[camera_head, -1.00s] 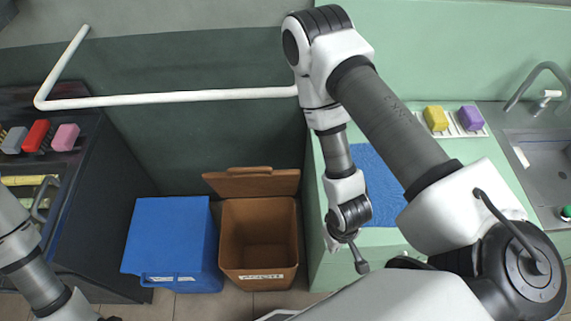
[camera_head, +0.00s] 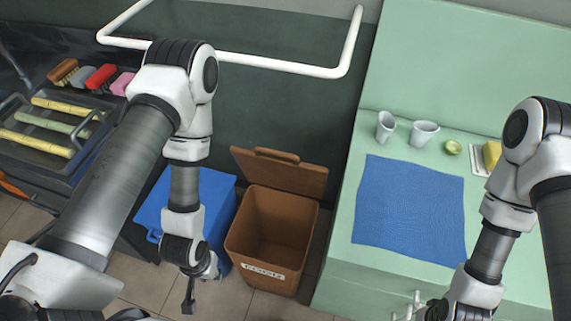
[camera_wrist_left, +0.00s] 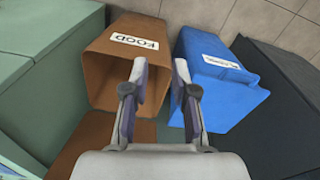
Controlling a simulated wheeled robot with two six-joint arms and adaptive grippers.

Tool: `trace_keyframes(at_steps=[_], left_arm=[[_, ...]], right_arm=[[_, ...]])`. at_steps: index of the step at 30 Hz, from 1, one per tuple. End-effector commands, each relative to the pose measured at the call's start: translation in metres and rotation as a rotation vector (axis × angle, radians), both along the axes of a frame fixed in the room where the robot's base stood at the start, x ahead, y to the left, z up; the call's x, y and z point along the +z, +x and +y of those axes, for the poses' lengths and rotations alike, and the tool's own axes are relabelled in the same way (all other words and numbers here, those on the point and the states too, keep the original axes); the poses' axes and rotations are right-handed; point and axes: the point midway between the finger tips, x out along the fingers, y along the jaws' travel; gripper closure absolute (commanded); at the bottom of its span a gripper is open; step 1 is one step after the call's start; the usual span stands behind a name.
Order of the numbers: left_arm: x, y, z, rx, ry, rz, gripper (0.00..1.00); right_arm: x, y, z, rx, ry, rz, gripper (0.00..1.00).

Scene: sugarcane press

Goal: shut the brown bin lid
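The brown bin (camera_head: 270,238) stands on the floor with a label on its front; its inside looks empty. Its brown lid (camera_head: 282,173) stands raised at the back, open. In the left wrist view the brown bin (camera_wrist_left: 110,84), labelled FOOD, is left of the fingers, and part of the lid (camera_wrist_left: 88,145) shows below its mouth. My left gripper (camera_head: 188,298) hangs left of the brown bin, near the front of the blue bin; the wrist view shows its fingers (camera_wrist_left: 158,68) apart with nothing between them. My right gripper (camera_head: 410,304) is by the green counter's front; its finger opening is unclear.
A blue bin (camera_head: 222,190) stands close left of the brown one. The green counter (camera_head: 345,285) with a blue mat (camera_head: 410,205) and cups (camera_head: 424,134) is at right. A white rail (camera_head: 265,62) runs along the wall behind. A dark rack (camera_head: 85,170) stands left.

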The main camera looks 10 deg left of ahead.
Motion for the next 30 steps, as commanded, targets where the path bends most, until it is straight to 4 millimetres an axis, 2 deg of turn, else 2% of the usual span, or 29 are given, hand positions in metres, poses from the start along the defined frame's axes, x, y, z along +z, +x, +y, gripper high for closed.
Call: trace_keyframes(at_steps=[1,5,8,10,11,14,15,18,21,24,27,30], left_arm=[[-0.005,0.006,-0.002,0.065,-0.013,-0.025,0.73],[-0.003,0.029,-0.009,0.270,-0.074,-0.107,0.73],[-0.004,0.057,-0.017,0.452,-0.163,-0.189,0.73],[-0.003,0.087,-0.024,0.597,-0.264,-0.262,0.73],[-0.002,0.102,-0.028,0.664,-0.321,-0.297,0.73],[0.008,0.171,-0.041,0.884,-0.602,-0.434,0.73],[0.020,0.197,-0.045,0.941,-0.724,-0.483,0.73],[0.054,0.244,-0.048,0.980,-0.951,-0.586,0.73],[0.084,0.267,-0.046,0.959,-1.066,-0.666,0.73],[0.103,0.276,-0.045,0.940,-1.103,-0.709,0.73],[0.109,0.283,-0.046,0.934,-1.105,-0.718,0.73],[0.106,0.296,-0.053,0.931,-1.101,-0.717,0.73]], right_arm=[[-0.005,0.000,0.000,0.000,0.000,0.000,1.00],[-0.008,0.000,0.000,-0.001,0.000,0.000,1.00],[-0.018,0.000,0.000,-0.001,0.000,0.000,1.00],[-0.032,0.000,0.000,0.000,0.000,0.000,1.00],[-0.041,0.000,0.000,0.000,0.000,0.000,1.00],[-0.089,0.000,0.000,0.000,0.000,0.001,1.00],[-0.109,0.000,0.000,0.000,0.000,0.000,1.00],[-0.151,0.000,-0.001,-0.001,0.000,0.000,1.00],[-0.175,0.000,-0.001,-0.001,0.000,0.000,1.00],[-0.182,0.000,-0.001,-0.001,0.000,0.000,1.00],[-0.178,0.000,-0.001,-0.001,0.000,0.000,1.00],[-0.175,0.000,-0.001,-0.001,0.000,0.000,1.00]])
